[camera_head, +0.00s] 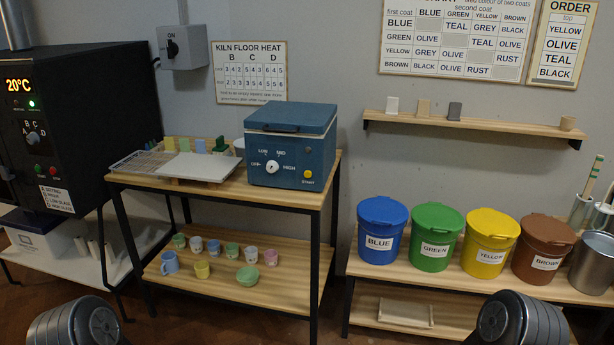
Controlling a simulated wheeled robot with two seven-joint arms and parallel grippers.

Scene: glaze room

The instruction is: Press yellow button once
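The machine stands on the right end of a wooden-topped table. The button is in plain view with nothing in front of it. Only rounded dark links of my two arms show at the bottom left and bottom right. Neither gripper is in view.
A white slab (201,167) and a wire rack (143,162) lie left of the machine. Cups stand on the lower shelf (215,290). A black kiln (75,120) is at the left. Lidded buckets, including a yellow bucket (488,243), stand on a bench at the right.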

